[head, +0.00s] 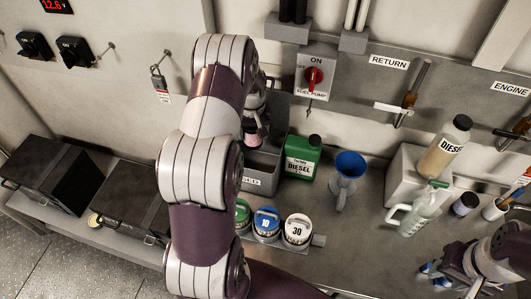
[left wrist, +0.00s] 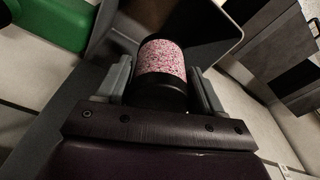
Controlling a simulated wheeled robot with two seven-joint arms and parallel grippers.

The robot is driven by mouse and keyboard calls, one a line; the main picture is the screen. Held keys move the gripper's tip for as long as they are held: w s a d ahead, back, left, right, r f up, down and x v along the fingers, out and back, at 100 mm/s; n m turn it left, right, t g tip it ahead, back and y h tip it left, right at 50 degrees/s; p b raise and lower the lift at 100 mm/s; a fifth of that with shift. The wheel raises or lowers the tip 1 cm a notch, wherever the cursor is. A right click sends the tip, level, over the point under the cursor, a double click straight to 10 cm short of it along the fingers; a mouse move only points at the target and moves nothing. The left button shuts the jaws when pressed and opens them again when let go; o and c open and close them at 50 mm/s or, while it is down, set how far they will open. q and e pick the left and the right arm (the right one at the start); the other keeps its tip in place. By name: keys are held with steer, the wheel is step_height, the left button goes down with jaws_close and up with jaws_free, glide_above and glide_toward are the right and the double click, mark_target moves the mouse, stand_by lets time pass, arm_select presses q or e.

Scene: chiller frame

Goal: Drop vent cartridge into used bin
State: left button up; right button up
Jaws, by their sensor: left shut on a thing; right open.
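My left gripper (head: 256,130) is shut on the vent cartridge (head: 252,141), a cylinder with a pink speckled band and black ends. In the left wrist view the cartridge (left wrist: 161,58) sits between the two grey fingers of the left gripper (left wrist: 160,80). The grey used bin (head: 264,158) stands against the back wall, its label partly hidden by my arm. The cartridge is over or within the bin's opening; its exact height is unclear. The bin's wall also shows in the left wrist view (left wrist: 222,38). My right gripper (head: 434,274) is open at the lower right.
A green diesel can (head: 303,157) stands close to the bin's right, then a blue funnel (head: 350,166). Several round-topped containers (head: 267,222) stand in front. A bottle (head: 445,146) on a block and a jug (head: 420,210) are to the right. Black boxes (head: 50,172) are at left.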

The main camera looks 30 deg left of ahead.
mark_target(251, 144)
arm_select(q)
steer(key=shift+s+f+b, duration=0.85)
steer(key=shift+s, duration=0.15)
steer(key=f+b, duration=0.1)
steer(key=w+f+b, duration=0.1)
steer(key=f, duration=0.1)
steer(key=shift+a+f, duration=0.1)
steer(key=shift+f, duration=0.2)
steer(key=shift+w+f, duration=0.1)
steer(key=shift+w, duration=0.05)
steer(key=shift+s+r, duration=0.25)
steer(key=shift+s, duration=0.05)
steer(key=o, duration=1.1)
steer(key=shift+s, duration=0.15)
steer(key=shift+o, duration=0.6)
steer(key=shift+w+f, duration=0.1)
steer(key=shift+w, duration=0.1)
steer(key=r+b, duration=0.1)
steer(key=r, duration=0.3)
steer(key=r+b, duration=0.1)
steer(key=r, duration=0.3)
steer(key=s+d+r, duration=0.1)
steer(key=r, duration=0.3)
steer(key=shift+r+b, duration=0.35)
steer(key=shift+b, duration=0.05)
arm_select(e)
step_height(251, 144, down, 6)
steer(key=s, duration=0.1)
steer(key=shift+s+f, duration=0.25)
